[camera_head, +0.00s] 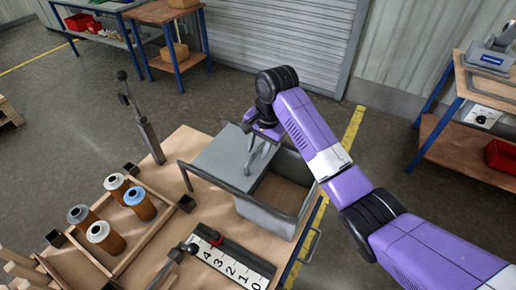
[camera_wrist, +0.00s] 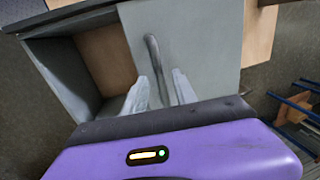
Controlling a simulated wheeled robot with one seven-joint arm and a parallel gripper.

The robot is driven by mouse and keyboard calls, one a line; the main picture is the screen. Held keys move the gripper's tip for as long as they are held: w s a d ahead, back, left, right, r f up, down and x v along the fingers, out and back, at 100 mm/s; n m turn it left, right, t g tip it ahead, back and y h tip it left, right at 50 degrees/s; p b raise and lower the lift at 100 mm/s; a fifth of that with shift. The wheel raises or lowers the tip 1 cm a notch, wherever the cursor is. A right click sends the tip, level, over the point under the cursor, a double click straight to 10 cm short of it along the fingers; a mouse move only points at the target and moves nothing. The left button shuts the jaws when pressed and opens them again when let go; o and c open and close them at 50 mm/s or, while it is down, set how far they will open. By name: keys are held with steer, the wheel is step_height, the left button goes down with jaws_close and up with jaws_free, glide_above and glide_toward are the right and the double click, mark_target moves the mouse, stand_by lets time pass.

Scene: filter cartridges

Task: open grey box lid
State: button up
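The grey box (camera_head: 268,218) stands on the near table's right part. Its flat grey lid (camera_head: 222,158) covers the left part, and the right part is uncovered, showing a brown inside. In the wrist view the lid (camera_wrist: 205,40) carries a dark curved handle (camera_wrist: 153,58). My gripper (camera_head: 258,155) is over the lid, pointing down. In the wrist view my gripper (camera_wrist: 161,78) has its fingers apart, with the handle running between them. A gap shows on the right side of the handle; contact with the left finger is unclear.
A wooden tray (camera_head: 149,233) holds several cartridges, such as a blue-topped one (camera_head: 139,203), left of the box. A black-and-white numbered scale (camera_head: 232,264) lies in front. A dark upright post (camera_head: 149,137) stands at the table's back left.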

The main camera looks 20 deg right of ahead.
step_height(320, 180, up, 8)
steer(key=s, duration=0.1)
steer(key=shift+s+d+f+b, duration=0.2)
steer(key=shift+d+b, duration=0.1)
steer(key=shift+d, duration=0.15)
steer(key=shift+w, duration=0.1)
